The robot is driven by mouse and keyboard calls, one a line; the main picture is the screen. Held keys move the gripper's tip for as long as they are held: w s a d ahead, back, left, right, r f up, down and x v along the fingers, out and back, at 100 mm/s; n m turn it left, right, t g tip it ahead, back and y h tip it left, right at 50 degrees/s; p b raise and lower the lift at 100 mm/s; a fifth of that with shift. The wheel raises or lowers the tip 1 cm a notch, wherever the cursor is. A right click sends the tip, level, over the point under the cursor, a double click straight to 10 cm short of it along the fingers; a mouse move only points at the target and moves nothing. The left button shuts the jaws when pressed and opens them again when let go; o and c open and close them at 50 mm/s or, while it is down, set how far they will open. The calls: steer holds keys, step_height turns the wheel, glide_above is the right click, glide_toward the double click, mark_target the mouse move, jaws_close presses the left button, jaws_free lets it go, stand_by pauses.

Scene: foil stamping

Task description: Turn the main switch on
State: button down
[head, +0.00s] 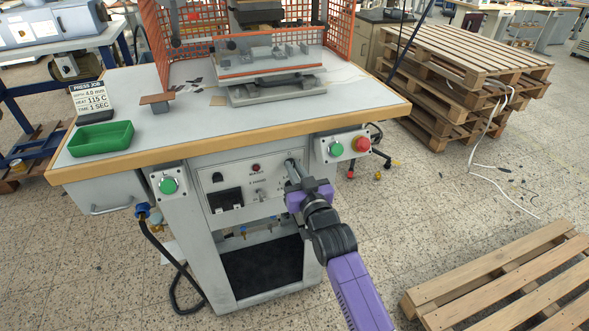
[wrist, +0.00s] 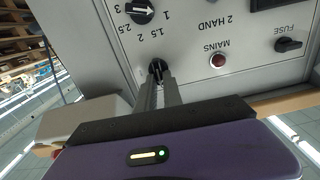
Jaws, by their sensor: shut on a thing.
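The main switch is a small black knob (wrist: 156,65) on the grey front panel, beside the lamp marked MAINS (wrist: 217,60). My gripper (wrist: 159,80) is shut on this knob, one finger on each side, in the wrist view, which sees the panel upside down. The fingertips cover part of the knob, so its exact angle is hard to read. In the head view my gripper (head: 290,164) reaches the right part of the panel, and the knob is hidden behind the fingers. The lamp is dark red and does not look lit; it also shows in the head view (head: 256,167).
A black numbered dial (wrist: 140,10) and a fuse holder (wrist: 288,44) are on the same panel. A green button (head: 335,149) and a red button (head: 361,145) sit right of my gripper. The worktable (head: 240,141) overhangs above. A pallet (head: 510,285) lies at right.

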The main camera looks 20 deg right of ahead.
steer(key=shift+d+f+m+p, duration=0.2)
steer(key=shift+m+p, duration=0.2)
steer(key=shift+m, duration=2.5)
steer(key=shift+d+f+m+p, duration=0.2)
steer(key=shift+m+p, duration=0.25)
steer(key=shift+m, duration=2.45)
steer(key=shift+d+f+m+p, duration=0.2)
steer(key=shift+m+p, duration=0.2)
steer(key=shift+m, duration=2.5)
steer(key=c, duration=1.5)
jaws_free()
steer(key=shift+s+p, duration=1.4)
steer(key=shift+s, duration=2.55)
